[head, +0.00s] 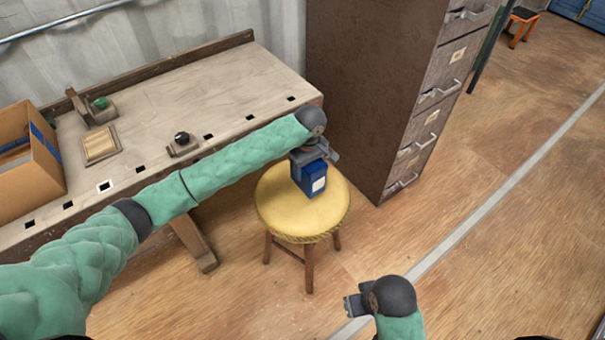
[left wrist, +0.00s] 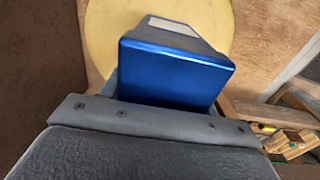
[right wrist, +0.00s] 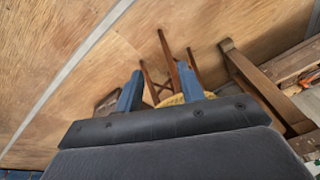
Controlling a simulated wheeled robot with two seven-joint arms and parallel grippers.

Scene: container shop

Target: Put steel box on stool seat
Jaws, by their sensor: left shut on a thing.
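The steel box (head: 314,179) is blue with a pale label on one side. It is in my left gripper (head: 314,158), which is shut on it, over the yellow round stool seat (head: 278,213). The left wrist view shows the box (left wrist: 178,68) in front of the seat (left wrist: 108,22); I cannot tell whether its bottom touches the seat. My right gripper (head: 352,304) is empty, low at the front right of the stool. In the right wrist view its two blue fingers (right wrist: 146,92) stand apart, with the stool's legs beyond.
A workbench (head: 230,85) stands left of the stool, with a cardboard box (head: 42,160), a wooden block and small tools on it. A brown filing cabinet (head: 375,80) stands close behind the stool. The floor (head: 490,240) at the right is clear.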

